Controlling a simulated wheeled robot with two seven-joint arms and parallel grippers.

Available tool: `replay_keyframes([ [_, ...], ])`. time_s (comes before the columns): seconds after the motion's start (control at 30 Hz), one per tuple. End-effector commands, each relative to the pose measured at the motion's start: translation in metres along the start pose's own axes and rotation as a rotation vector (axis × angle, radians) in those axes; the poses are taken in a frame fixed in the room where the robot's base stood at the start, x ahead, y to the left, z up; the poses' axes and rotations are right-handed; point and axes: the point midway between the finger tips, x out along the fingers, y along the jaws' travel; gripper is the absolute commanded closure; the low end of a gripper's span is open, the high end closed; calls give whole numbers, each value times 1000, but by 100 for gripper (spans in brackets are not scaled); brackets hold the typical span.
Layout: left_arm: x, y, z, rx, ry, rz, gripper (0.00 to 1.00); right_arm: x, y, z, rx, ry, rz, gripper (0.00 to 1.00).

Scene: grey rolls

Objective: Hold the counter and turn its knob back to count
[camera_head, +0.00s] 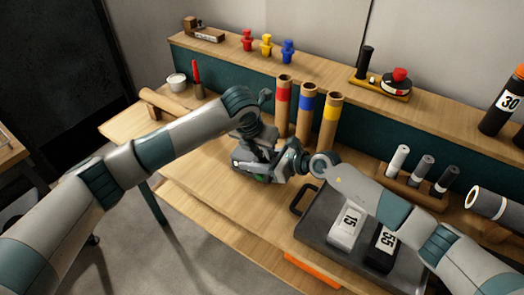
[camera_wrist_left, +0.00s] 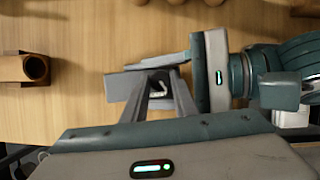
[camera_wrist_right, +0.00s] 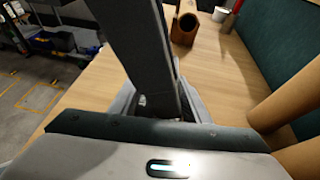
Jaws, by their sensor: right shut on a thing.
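My right gripper (camera_head: 283,168) meets my left gripper (camera_head: 262,165) over the wooden bench, in front of the banded tubes. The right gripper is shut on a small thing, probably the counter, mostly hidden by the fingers. In the left wrist view a small pale metallic piece (camera_wrist_left: 158,88) shows between the left fingers; I cannot tell if it is the knob. The left fingers (camera_wrist_left: 160,80) stand a little apart around it, with the right gripper (camera_wrist_left: 160,62) entering from the right. A pale bit (camera_wrist_right: 142,100) also shows at the fingers in the right wrist view.
Tubes with red, blue and yellow bands (camera_head: 304,110) stand close behind the grippers. A dark tray (camera_head: 315,235) with blocks marked 15 and 55 lies to the right. A rack of grey rolls (camera_head: 422,170) stands behind it.

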Motion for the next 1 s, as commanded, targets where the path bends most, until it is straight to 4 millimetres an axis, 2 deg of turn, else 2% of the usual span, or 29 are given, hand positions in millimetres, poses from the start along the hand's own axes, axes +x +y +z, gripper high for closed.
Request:
replay_keyframes([
  [0.27, 0, 1, 0, 35, 1, -14, 97, 0, 0, 0, 0, 0, -1, 88],
  [0.73, 0, 2, 1, 338, 12, -141, 97, 0, 0, 0, 0, 0, -1, 88],
  [1.0, 0, 1, 1, 363, 12, -152, 97, 0, 0, 0, 0, 0, -1, 88],
])
